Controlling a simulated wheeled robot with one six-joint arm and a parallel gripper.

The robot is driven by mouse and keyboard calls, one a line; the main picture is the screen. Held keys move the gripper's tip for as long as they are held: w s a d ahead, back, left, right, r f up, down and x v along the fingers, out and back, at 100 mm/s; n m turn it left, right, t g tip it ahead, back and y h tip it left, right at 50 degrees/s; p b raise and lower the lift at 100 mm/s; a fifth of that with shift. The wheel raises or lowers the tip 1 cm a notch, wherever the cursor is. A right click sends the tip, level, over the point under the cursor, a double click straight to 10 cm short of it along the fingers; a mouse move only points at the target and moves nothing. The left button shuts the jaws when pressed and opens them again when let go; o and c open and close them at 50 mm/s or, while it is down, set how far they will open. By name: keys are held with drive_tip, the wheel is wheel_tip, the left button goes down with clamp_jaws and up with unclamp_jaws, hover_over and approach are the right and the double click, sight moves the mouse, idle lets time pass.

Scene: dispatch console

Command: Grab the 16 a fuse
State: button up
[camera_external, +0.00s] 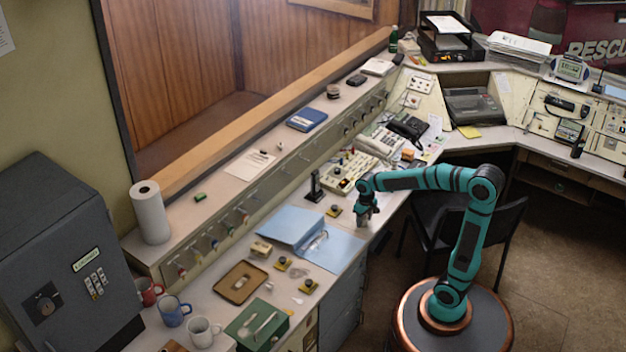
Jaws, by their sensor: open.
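My gripper (367,213) points down over the front edge of the desk, right of the blue folder. Its jaws are open, and I see nothing between them. I cannot tell which thing is the 16 A fuse, as the small parts are too small to read. Small yellow and black pieces lie on the desk: one (334,210) left of my gripper, one (282,264) and another (308,286) nearer the front. A brown tray (222,288) holds a small pale item (240,283).
An open blue folder (290,226) lies left of my gripper. A black stand (315,187) and a cream keyed console (345,172) are behind it. Mugs (173,310) and a green box (243,332) stand at the front left. A dark chair (435,225) is beside the desk.

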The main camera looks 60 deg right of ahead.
drive_tip(key=shift+f, duration=0.55)
drive_tip(key=c, duration=1.1)
drive_tip(key=shift+r, duration=0.15)
